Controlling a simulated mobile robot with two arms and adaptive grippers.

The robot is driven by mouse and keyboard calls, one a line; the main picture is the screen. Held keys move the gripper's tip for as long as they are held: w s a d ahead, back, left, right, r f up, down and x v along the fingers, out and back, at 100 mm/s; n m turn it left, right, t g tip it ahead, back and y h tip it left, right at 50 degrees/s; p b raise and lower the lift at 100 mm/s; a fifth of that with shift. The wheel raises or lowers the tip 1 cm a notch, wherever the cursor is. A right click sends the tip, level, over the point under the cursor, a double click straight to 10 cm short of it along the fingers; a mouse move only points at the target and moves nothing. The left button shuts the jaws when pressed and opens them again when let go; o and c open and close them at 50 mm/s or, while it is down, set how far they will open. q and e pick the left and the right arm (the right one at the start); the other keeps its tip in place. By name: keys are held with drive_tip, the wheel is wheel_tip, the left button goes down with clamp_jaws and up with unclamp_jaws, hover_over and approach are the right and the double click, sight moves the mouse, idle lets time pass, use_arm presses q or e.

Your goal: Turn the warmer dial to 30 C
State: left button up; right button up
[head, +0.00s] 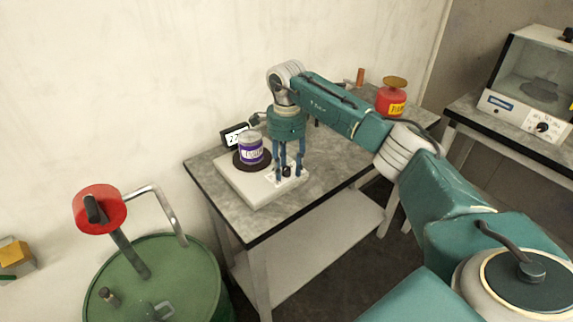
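The warmer (243,188) is a white flat plate unit on the grey table, with a dark round heating pad. A purple-labelled can (251,149) stands on the pad. A small display (235,136) behind it shows digits starting with 2; the rest is partly hidden by the can and arm. The dial (287,171) is a small black knob on the warmer's right part. My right gripper (288,175) points down over it, its blue fingers on either side of the knob, apart, with gaps seeming to show. My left gripper is not in view.
A red can (391,100) with a brass-coloured top and an orange cylinder (360,77) stand at the table's back. A green drum (160,285) with a red-topped pump is at front left. A glass-fronted machine (535,85) stands on another table at right.

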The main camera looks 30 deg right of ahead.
drive_tip(key=shift+c, duration=0.5)
clamp_jaws()
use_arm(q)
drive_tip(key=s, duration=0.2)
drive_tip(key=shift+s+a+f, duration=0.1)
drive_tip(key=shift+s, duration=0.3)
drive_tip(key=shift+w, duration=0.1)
